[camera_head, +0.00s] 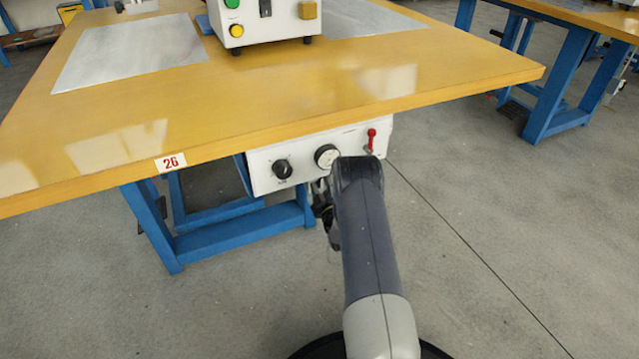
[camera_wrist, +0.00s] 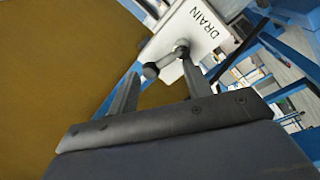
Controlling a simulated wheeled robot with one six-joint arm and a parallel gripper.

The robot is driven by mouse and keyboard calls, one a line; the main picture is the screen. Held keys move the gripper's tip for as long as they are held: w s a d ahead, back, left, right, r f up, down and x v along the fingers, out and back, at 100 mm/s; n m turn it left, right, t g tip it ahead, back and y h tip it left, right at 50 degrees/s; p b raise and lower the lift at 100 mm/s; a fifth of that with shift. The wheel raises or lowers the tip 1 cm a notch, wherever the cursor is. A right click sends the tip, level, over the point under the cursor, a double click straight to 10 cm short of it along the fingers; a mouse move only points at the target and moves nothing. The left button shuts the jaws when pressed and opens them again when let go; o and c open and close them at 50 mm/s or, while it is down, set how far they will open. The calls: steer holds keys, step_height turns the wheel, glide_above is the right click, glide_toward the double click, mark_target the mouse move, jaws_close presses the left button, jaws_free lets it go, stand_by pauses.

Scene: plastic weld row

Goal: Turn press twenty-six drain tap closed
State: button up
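The drain tap (camera_wrist: 165,60) shows in the wrist view as a short grey lever with a rounded end, beside a white plate marked DRAIN (camera_wrist: 205,30). My gripper (camera_wrist: 160,70) is open, its two fingers spread on either side of the lever. The lever's rounded end is near the left fingertip; I cannot tell whether they touch. In the head view my gripper (camera_head: 325,205) is below the white control box (camera_head: 300,167) under the table edge, partly behind my arm. The drain tap is not discernible there.
The control box has a black knob (camera_head: 282,169), a round dial (camera_head: 326,156) and a red-handled switch (camera_head: 371,138). A yellow tabletop (camera_head: 300,95) with a 26 label (camera_head: 171,162) overhangs it. Blue table legs (camera_head: 150,225) stand to the left. Floor to the right is clear.

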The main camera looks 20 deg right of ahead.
steer(key=shift+a+r, duration=0.1)
steer(key=shift+r, duration=0.05)
steer(key=s+p, duration=0.1)
steer(key=s, duration=0.2)
steer(key=s+f+p, duration=0.1)
steer(key=s, duration=0.3)
steer(key=s+a+p, duration=0.1)
steer(key=s, duration=0.2)
steer(key=shift+s+f+p, duration=0.3)
steer(key=shift+f, duration=0.05)
steer(key=shift+c, duration=0.2)
steer(key=shift+c, duration=0.6)
steer(key=w+m+b, duration=0.1)
steer(key=w+m, duration=0.2)
steer(key=m, duration=0.1)
steer(key=w+d+r+m+g+b, duration=0.1)
steer(key=w+m, duration=0.2)
steer(key=m, duration=0.1)
steer(key=w+r+m+h+b, duration=0.1)
steer(key=w+m, duration=0.2)
steer(key=m, duration=0.1)
steer(key=shift+w+d+r+g, duration=0.1)
steer(key=shift+w+d+g, duration=0.05)
steer(key=shift+d+g, duration=0.2)
steer(key=shift+w+r+b, duration=0.15)
steer(key=shift+w+b, duration=0.15)
steer(key=shift+w, duration=0.35)
